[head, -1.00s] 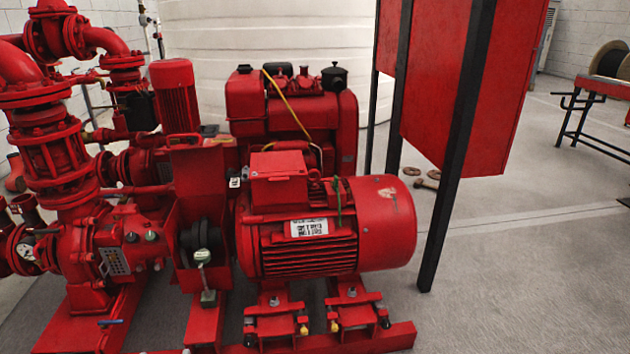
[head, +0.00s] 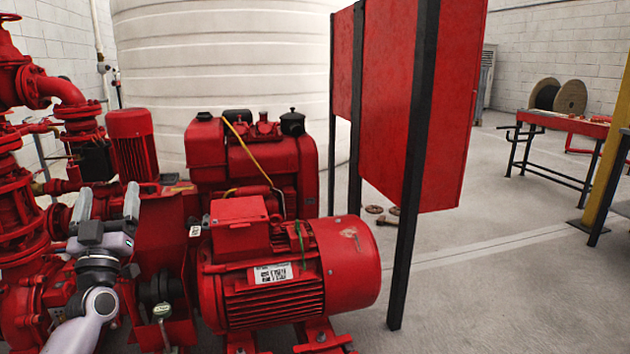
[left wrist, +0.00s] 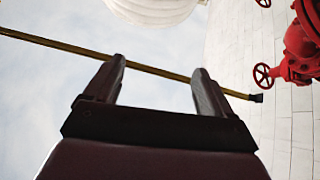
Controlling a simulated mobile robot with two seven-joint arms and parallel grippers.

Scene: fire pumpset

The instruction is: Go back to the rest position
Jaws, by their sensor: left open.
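My left gripper (head: 107,207) is raised in front of the red pump at the left of the head view, with its grey arm below it. Its two fingers stand apart, pointing up, with nothing between them. The left wrist view also shows the open fingers (left wrist: 158,68) against a pale background, with a long thin yellowish bar crossing behind them. My right gripper is in neither view.
A red motor (head: 290,270) stands close in front, beside the red pump pipework (head: 25,205). A red panel (head: 420,110) on black posts stands right of it. A red workbench (head: 565,122) is farther right. Open floor (head: 500,270) lies at the lower right.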

